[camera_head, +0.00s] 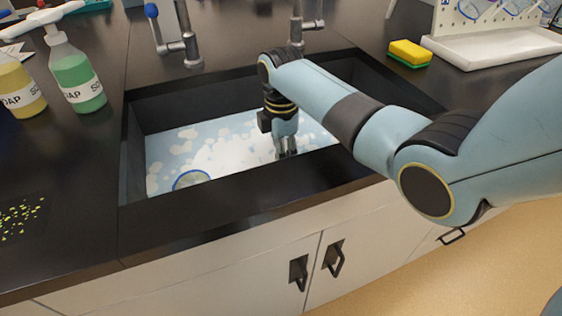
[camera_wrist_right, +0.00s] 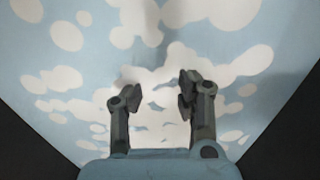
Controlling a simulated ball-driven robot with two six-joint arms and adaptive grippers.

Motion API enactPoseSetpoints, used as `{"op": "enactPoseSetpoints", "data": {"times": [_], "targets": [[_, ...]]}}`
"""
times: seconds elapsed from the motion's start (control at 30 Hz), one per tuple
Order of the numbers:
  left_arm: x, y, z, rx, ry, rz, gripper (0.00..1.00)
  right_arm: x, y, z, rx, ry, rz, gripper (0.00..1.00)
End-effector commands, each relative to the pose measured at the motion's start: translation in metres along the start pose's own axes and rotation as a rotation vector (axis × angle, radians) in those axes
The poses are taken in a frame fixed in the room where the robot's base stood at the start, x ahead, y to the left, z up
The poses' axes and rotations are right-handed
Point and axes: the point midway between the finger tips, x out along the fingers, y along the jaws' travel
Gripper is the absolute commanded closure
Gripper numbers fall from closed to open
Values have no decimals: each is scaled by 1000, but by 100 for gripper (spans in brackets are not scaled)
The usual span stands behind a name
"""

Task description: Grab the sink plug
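The sink (camera_head: 135,150) holds pale blue water with white foam patches (camera_head: 225,135). I cannot make out a sink plug in either view; foam and water cover the sink's bottom. My right gripper (camera_head: 287,153) points down into the sink, at or just above the foamy water, right of the sink's middle. In the right wrist view its two fingers (camera_wrist_right: 157,100) are apart with only foam and water seen between them. Whether the fingertips are under the surface is hard to tell. My left gripper is not in view.
A round, clear, blue-rimmed piece (camera_head: 190,179) sits in the water at the front left. Metal taps (camera_head: 190,47) stand behind the sink. Soap bottles (camera_head: 77,75) stand left, and a yellow-green sponge (camera_head: 409,53) and white rack tray (camera_head: 490,48) right. Dark counter edges surround the sink.

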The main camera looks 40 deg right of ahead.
Motion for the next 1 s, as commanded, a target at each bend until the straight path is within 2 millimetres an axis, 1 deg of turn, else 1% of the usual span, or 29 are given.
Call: {"op": "enactPoseSetpoints", "data": {"times": [0.03,0.13,0.77,0.87,1.0], "targets": [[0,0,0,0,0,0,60,0,0,0,0,0,0,87],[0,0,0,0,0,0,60,0,0,0,0,0,0,100],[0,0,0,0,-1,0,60,-1,1,0,0,0,2,100],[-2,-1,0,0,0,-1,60,-7,1,0,0,0,2,100],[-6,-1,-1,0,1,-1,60,-24,1,0,0,0,4,100]]}}
